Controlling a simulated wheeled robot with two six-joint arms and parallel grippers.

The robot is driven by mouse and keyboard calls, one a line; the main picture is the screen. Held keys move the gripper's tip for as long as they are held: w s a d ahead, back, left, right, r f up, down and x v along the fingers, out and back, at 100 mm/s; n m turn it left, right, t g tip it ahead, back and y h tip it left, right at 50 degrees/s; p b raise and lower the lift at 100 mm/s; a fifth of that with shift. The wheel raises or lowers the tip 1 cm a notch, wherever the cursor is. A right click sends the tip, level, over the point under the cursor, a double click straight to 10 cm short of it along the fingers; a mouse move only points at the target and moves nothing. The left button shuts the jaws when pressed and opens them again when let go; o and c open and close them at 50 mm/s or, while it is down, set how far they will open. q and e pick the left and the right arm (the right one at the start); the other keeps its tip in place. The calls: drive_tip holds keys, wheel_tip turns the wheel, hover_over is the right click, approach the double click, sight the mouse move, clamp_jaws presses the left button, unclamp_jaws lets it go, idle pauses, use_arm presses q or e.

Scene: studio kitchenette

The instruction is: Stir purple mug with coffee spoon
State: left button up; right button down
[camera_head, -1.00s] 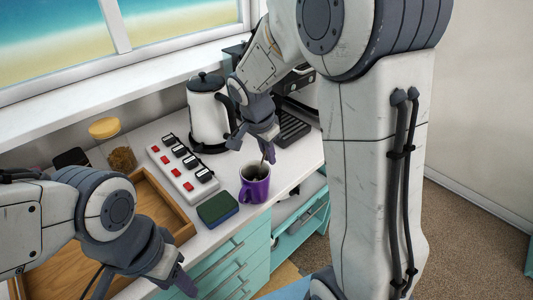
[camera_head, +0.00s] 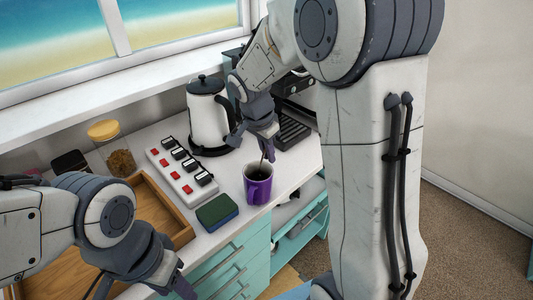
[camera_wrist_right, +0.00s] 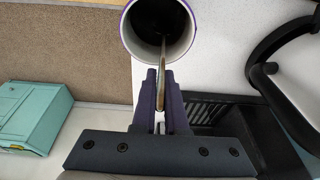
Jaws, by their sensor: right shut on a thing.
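The purple mug (camera_head: 258,188) stands upright on the white counter near its front edge, with dark liquid inside. In the right wrist view the mug (camera_wrist_right: 126,38) shows its white inner wall from above. The coffee spoon (camera_wrist_right: 162,62) is thin and metallic; its lower end reaches into the mug and is hidden in the dark inside. My right gripper (camera_head: 265,133) is above the mug; in the right wrist view its fingertips (camera_wrist_right: 161,78) are shut on the spoon's handle. My left gripper (camera_head: 178,284) hangs at the front left, away from the mug; its jaw gap is unclear.
A green and blue sponge (camera_head: 217,212) lies left of the mug. Behind it are a power strip (camera_head: 181,173) with red switches and a white kettle (camera_head: 207,115). A wooden tray (camera_head: 160,197) and a jar (camera_head: 119,158) are further left. A coffee machine (camera_head: 293,130) stands behind.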

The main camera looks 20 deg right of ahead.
drive_tip(key=shift+r, duration=0.1)
wheel_tip(320, 180, up, 9)
drive_tip(key=d+p, duration=0.1)
drive_tip(key=p, duration=0.6)
drive_tip(key=shift+w+d, duration=0.25)
drive_tip(key=shift+d, duration=0.15)
drive_tip(key=shift+r, duration=0.1)
drive_tip(key=shift+r+p, duration=0.1)
drive_tip(key=shift+p, duration=0.25)
idle(0.4)
wheel_tip(320, 180, up, 5)
drive_tip(key=p, duration=0.3)
drive_tip(key=shift+p, duration=0.3)
idle(0.5)
